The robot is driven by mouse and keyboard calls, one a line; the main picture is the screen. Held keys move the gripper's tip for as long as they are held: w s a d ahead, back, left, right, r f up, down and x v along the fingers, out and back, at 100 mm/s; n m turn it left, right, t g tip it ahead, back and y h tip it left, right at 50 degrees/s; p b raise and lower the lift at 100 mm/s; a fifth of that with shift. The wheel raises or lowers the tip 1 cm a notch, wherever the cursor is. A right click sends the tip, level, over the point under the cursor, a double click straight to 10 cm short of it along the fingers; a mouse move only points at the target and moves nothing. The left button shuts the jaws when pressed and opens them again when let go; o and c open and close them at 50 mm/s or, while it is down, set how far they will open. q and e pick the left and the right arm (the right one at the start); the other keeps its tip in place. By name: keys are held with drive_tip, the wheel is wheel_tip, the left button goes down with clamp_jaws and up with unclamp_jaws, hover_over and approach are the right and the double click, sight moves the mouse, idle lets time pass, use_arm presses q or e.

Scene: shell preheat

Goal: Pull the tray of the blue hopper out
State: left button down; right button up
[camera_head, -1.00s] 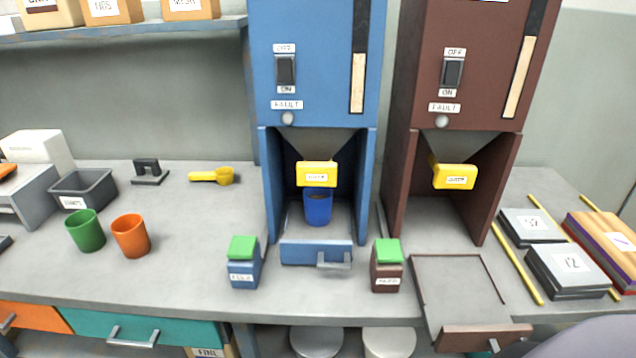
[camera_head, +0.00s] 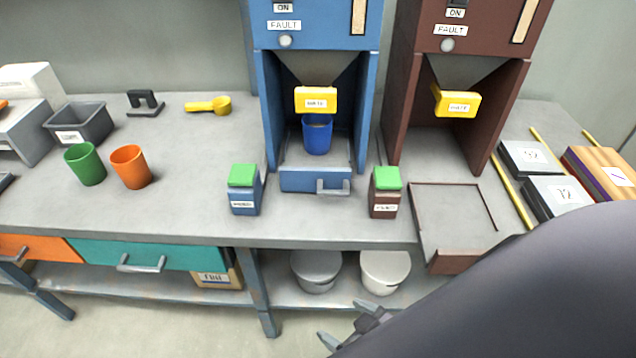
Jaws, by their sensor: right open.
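The blue hopper (camera_head: 269,110) stands at the back middle of the bench. Its blue tray (camera_head: 300,182) sits in the bottom of its bay, with a grey handle (camera_head: 333,187) at the right of the tray front. A blue cup (camera_head: 317,136) stands on the tray under the yellow gate (camera_head: 315,100). My right gripper (camera_head: 343,322) is low in front of the bench, well below and apart from the tray handle. Its fingers are spread and nothing shows between them. My left gripper is out of view.
The brown hopper (camera_head: 400,110) stands to the right, its brown-edged tray (camera_head: 455,225) pulled out. A blue box with a green lid (camera_head: 244,190) and a brown one (camera_head: 385,195) flank the blue tray's front. Orange (camera_head: 131,168) and green (camera_head: 86,165) cups stand left. White tubs (camera_head: 316,270) sit below.

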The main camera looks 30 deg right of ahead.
sight(333, 195)
drive_tip(key=w+a+r+m+t+b, duration=0.1)
drive_tip(key=w+r+m+t+b, duration=0.95)
drive_tip(key=m, duration=0.55)
drive_tip(key=w+d+m+h+b, duration=0.1)
drive_tip(key=w+d+m+h, duration=0.1)
drive_tip(key=m, duration=0.5)
drive_tip(key=w+d+m+g+h+b, duration=0.1)
drive_tip(key=w+d+m+h, duration=0.1)
drive_tip(key=m+h, duration=0.3)
drive_tip(key=w+d+r+m+g+h+b, duration=0.1)
drive_tip(key=w+d+m+h, duration=0.1)
drive_tip(key=m, duration=0.7)
drive_tip(key=shift+d+r+g+h, duration=0.1)
drive_tip(key=shift+d+g+h, duration=0.15)
drive_tip(key=shift+d+h, duration=0.4)
drive_tip(key=f+m+g, duration=0.1)
drive_tip(key=m, duration=0.1)
drive_tip(key=m+g+h+b, duration=0.1)
drive_tip(key=m, duration=0.1)
drive_tip(key=w+d+f+m+b, duration=0.1)
drive_tip(key=m, duration=0.1)
drive_tip(key=shift+w+f+m+g, duration=0.1)
drive_tip(key=shift+f+m+g, duration=0.2)
drive_tip(key=shift+m+g, duration=0.1)
drive_tip(key=shift+w+d+f+m+g+h, duration=0.2)
drive_tip(key=shift+w+m+g+h, duration=0.1)
drive_tip(key=shift+m, duration=0.2)
drive_tip(key=shift+x, duration=3.35)
